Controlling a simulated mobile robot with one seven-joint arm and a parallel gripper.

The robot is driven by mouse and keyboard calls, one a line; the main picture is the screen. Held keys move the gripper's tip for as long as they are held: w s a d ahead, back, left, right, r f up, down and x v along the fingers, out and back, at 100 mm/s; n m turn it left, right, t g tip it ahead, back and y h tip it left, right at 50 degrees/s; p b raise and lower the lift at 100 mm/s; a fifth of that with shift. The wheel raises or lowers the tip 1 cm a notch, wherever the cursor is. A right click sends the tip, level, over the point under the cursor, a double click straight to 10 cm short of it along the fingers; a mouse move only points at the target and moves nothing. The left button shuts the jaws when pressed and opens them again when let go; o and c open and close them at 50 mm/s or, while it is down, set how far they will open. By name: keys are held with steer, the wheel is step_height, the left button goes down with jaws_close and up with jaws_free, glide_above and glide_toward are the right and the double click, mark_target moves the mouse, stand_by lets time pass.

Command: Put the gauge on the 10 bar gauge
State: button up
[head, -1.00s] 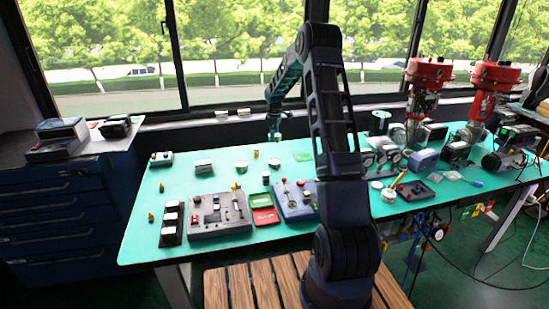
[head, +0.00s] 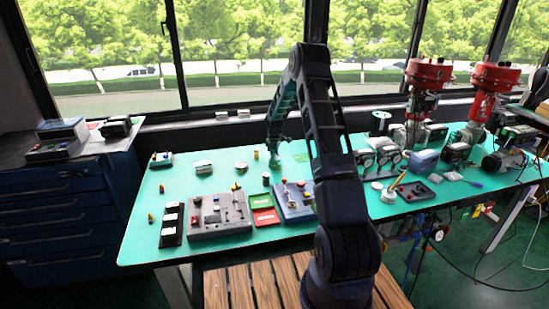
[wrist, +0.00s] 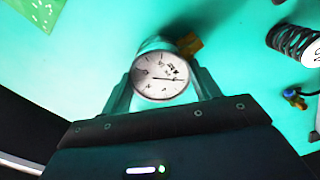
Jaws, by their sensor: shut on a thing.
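My gripper (wrist: 162,90) is shut on a round white-faced gauge (wrist: 158,76), with a jaw on each side of it. The gauge's dial, with dark marks and a needle, faces the wrist camera. In the head view my gripper (head: 275,160) is low over the green table, behind the panel boxes; the gauge cannot be made out there. Several small dial gauges (head: 367,161) stand to the right of my arm. I cannot read which of them is the 10 bar gauge.
The green table (head: 215,175) bears grey control boxes (head: 218,214), a red tray (head: 265,217) and red-topped valves (head: 430,70). In the wrist view a spring (wrist: 292,43) lies right, a yellow-brown piece (wrist: 190,45) is just behind the gauge, and a green board (wrist: 38,12) is upper left.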

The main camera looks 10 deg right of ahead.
steer(key=shift+f, duration=0.15)
steer(key=o, duration=1.1)
